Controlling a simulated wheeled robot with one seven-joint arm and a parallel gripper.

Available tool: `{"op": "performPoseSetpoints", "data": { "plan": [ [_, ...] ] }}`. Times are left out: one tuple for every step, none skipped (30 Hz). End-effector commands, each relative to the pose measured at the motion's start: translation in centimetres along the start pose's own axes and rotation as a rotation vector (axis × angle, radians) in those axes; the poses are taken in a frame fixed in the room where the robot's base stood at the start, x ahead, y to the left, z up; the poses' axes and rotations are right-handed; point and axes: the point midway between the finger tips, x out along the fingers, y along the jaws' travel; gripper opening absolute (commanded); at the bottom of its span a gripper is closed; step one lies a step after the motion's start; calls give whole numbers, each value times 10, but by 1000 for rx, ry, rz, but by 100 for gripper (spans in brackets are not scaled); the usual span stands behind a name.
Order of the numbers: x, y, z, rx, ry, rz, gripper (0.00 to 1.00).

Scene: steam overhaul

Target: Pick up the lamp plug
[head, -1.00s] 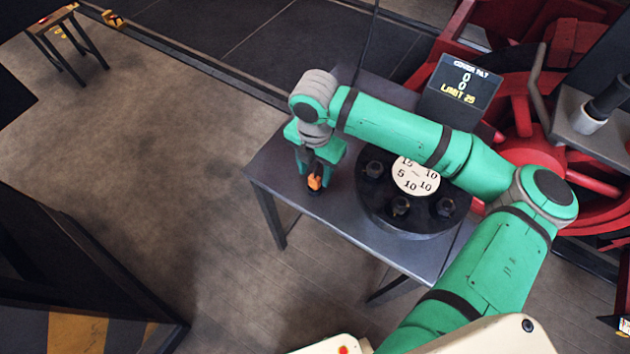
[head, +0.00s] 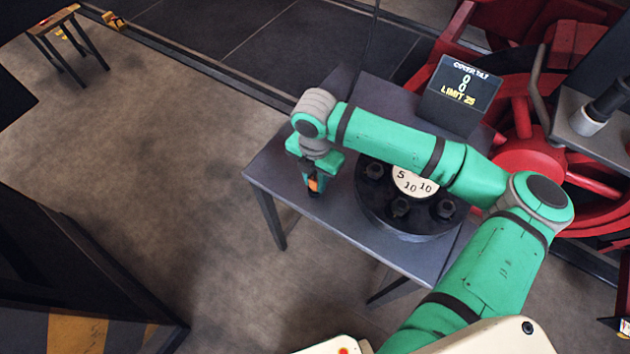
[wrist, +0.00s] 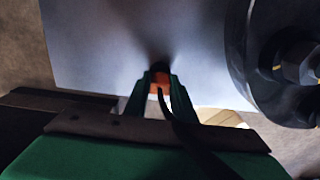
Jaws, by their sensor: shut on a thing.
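The lamp plug (head: 313,185) is a small orange piece with a dark part. It sits between the fingertips of my gripper (head: 314,188), over the left part of the grey table (head: 272,172). In the wrist view the orange plug (wrist: 160,80) is pinched between the two green fingers of my gripper (wrist: 161,88). A dark cable runs from it back toward the camera. I cannot tell exactly how high the plug is above the table top. My arm partly covers the round black plate.
A round black plate (head: 380,213) with several bolts and a white numbered dial (head: 412,182) stands right of my gripper. A display (head: 464,92) reading LIMIT 25 stands behind. Red machinery (head: 530,150) fills the right. Open floor (head: 150,150) lies left.

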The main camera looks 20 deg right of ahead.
Motion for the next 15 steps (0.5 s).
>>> {"op": "performPoseSetpoints", "data": {
  "plan": [
    [0, 0, 0, 0, 0, 0, 0],
    [-1, 0, 0, 0, 0, 0, 0],
    [-2, 0, 0, 0, 0, 0, 0],
    [-3, 0, 0, 0, -1, 1, 0],
    [-4, 0, 0, 0, -1, 1, 0],
    [-7, 0, 0, 0, -1, 1, 0],
    [-9, 0, 0, 0, 0, 1, 0],
    [-12, 0, 0, -1, 0, 1, 0],
    [-17, 0, 0, -1, -1, 1, 0],
    [-20, 0, 0, -1, -1, 1, 0],
    [-25, 1, 0, -1, -1, 2, 0],
    [-32, 1, 0, -1, -2, 2, 0],
    [-36, -1, -4, -3, -1, 2, 0],
    [-41, -3, -8, -4, 0, 2, 0],
    [-48, -6, -13, -4, -2, 3, 0]
  ]
}}
